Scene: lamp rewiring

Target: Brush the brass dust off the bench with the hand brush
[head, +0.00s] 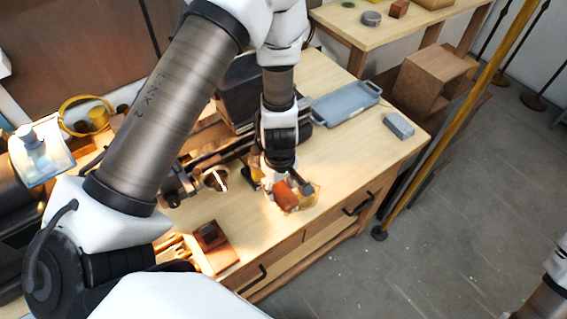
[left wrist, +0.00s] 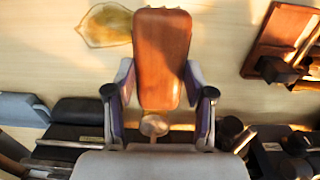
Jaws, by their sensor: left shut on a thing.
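My left gripper (head: 290,183) is low over the bench (head: 335,150), near its front edge. It is shut on the hand brush (head: 285,197), which shows as an orange-brown block. In the left wrist view the brush (left wrist: 161,60) sits between the two fingers of the gripper (left wrist: 158,92). The brass dust (left wrist: 107,25) is a thin yellowish patch on the bench, beside the brush's far end. My right gripper is out of view.
A blue-grey tray (head: 345,104) and a grey block (head: 398,126) lie toward the bench's right end. A brown wooden holder (head: 213,248) stands at the front left. Dark equipment crowds behind my gripper. A yellow pole (head: 455,120) rises beyond the bench's right end.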

